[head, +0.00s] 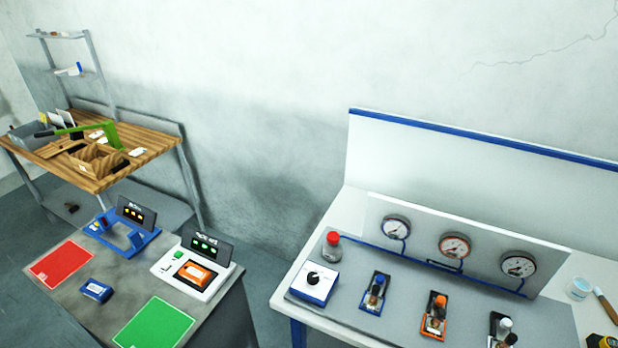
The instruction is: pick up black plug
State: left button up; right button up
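I cannot pick out a black plug with certainty. On the right bench, a black fixture (493,328) stands near the bottom edge, with a light-topped upright part and a dark part beside it. It is partly cut off by the frame. To its left are a similar orange fixture (434,318) and a dark fixture with a blue part (375,292). A small dark object (72,208) lies on the lower shelf under the wooden table at far left, too small to identify. Neither of my grippers is in view.
A grey table (110,285) at lower left holds red and green mats and two device stands. Floor shows between the tables.

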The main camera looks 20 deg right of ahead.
aim_at(440, 314)
jog(key=z, duration=2)
